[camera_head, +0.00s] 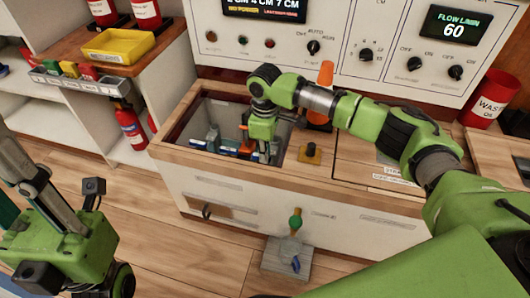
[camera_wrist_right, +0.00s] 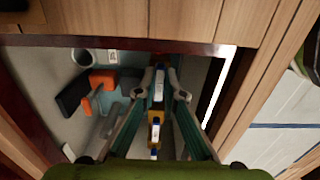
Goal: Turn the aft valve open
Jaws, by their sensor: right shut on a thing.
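My right gripper (camera_head: 266,150) reaches down into an open bin (camera_head: 181,124) sunk in the counter. In the right wrist view the gripper (camera_wrist_right: 158,84) is shut on a narrow pale piece (camera_wrist_right: 158,80), partly hidden between the fingers. A yellow, white and blue piece (camera_wrist_right: 155,128) lies just below it between the fingers. No readable label marks the aft valve. A grey block (camera_head: 286,260) with a green-knobbed fitting (camera_head: 296,220) and a blue lever (camera_head: 296,264) stands at the counter's front. My left arm's green end (camera_head: 60,240) is at lower left; its fingertips are unclear.
Orange and dark pieces (camera_wrist_right: 102,80) lie in the bin. An orange cone-like piece (camera_head: 325,74) and a yellow block with a dark knob (camera_head: 310,152) are on the counter. A control panel (camera_head: 340,57) rises behind. A red waste bin (camera_head: 491,98) stands right.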

